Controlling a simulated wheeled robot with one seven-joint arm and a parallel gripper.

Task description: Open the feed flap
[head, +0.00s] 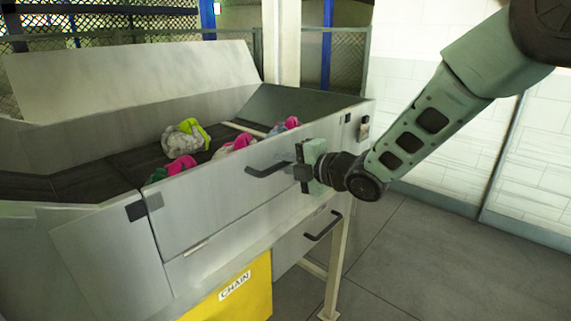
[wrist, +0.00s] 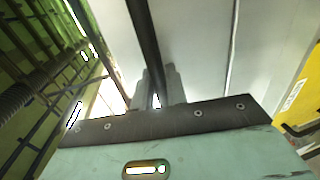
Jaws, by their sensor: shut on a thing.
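The feed flap (head: 215,197) is the grey metal front panel of the large hopper in the head view. It stands upright, roughly flush with the front. A black bar handle (head: 266,171) sticks out from its upper part. My gripper (head: 294,172) is at the right end of this handle and shut on it. In the wrist view the handle (wrist: 143,35) runs as a dark bar down between the two fingers of my gripper (wrist: 158,88). The exact contact is partly hidden by the fingers in the head view.
Several sling bags, grey, pink and lime (head: 185,138), lie in the hopper (head: 130,110) behind the flap. A lower black handle (head: 322,226) sits below my gripper. A yellow CHAIN box (head: 235,292) is under the hopper. Open floor (head: 420,260) lies to the right.

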